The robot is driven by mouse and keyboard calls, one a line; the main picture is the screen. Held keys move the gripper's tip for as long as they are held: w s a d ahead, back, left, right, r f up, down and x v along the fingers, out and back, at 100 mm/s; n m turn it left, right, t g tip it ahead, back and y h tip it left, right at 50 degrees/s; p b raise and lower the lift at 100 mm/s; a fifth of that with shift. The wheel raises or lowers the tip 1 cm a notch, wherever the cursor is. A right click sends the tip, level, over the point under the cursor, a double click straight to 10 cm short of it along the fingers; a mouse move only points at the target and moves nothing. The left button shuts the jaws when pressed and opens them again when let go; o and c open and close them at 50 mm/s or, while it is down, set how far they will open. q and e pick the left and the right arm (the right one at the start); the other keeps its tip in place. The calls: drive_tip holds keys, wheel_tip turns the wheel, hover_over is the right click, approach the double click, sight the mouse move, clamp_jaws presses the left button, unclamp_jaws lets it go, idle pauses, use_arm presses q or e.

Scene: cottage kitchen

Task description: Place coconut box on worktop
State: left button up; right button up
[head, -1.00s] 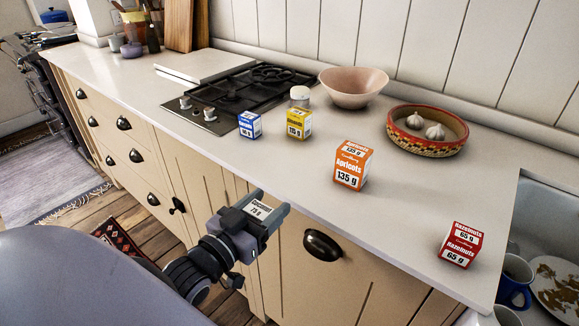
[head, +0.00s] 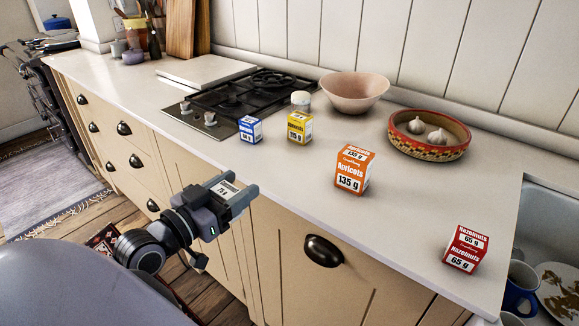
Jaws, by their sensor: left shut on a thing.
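My left gripper (head: 238,193) is shut on a small box with a white label, the coconut box (head: 224,189). Only its top shows between the fingers; the label is too small to read surely, and its sides are hidden. The gripper holds it in front of the drawer fronts, just off the front edge of the worktop (head: 290,185), apart from it. The pale worktop runs from the back left to the sink at right. My right gripper is not in view.
On the worktop stand a blue box (head: 250,130), a yellow box (head: 299,127), an orange apricots box (head: 354,170) and a red hazelnuts box (head: 466,249). Behind are a hob (head: 235,100), a pink bowl (head: 354,92) and a patterned garlic bowl (head: 429,147). Bare worktop lies between the apricots and hazelnuts boxes.

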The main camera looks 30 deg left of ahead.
use_arm(q)
drive_tip(key=w, duration=0.4)
drive_tip(key=w+p, duration=0.1)
drive_tip(key=w, duration=0.4)
drive_tip(key=w+d, duration=0.1)
drive_tip(key=w, duration=0.4)
drive_tip(key=shift+w, duration=0.2)
drive_tip(key=w, duration=0.2)
drive_tip(key=w+p, duration=0.1)
drive_tip(key=shift+d+r, duration=0.2)
drive_tip(key=shift+r, duration=0.05)
drive_tip(key=shift+w+f, duration=0.1)
drive_tip(key=shift+w, duration=0.15)
drive_tip(key=shift+f, duration=0.1)
drive_tip(key=shift+f, duration=0.15)
drive_tip(key=o, duration=1.1)
